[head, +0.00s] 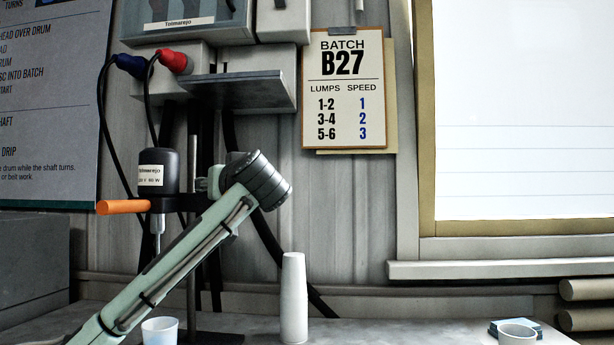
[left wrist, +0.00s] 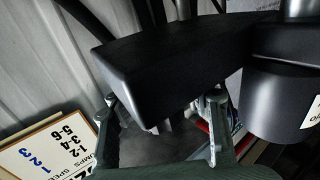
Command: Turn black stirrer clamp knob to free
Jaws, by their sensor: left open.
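The stirrer motor (head: 152,172), a dark cylinder with a white label, hangs beside the post at left in the head view. A black clamp (head: 183,203) joins it to the post. My left gripper (head: 208,184) is by the post at the clamp's height, mostly hidden behind my wrist. In the left wrist view the open left gripper (left wrist: 162,103) has its fingers spread at either side of a large black block (left wrist: 165,65), which may be the clamp knob. I cannot tell whether they touch it. The motor (left wrist: 285,98) is at the right there. My right gripper is not in view.
An orange handle (head: 122,207) sticks out left of the motor. Dark cables hang around the post. A grey shelf-like part (head: 240,92) is above my wrist. On the bench are a stack of white cups (head: 293,300), a cup (head: 160,331) and a round container (head: 517,333).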

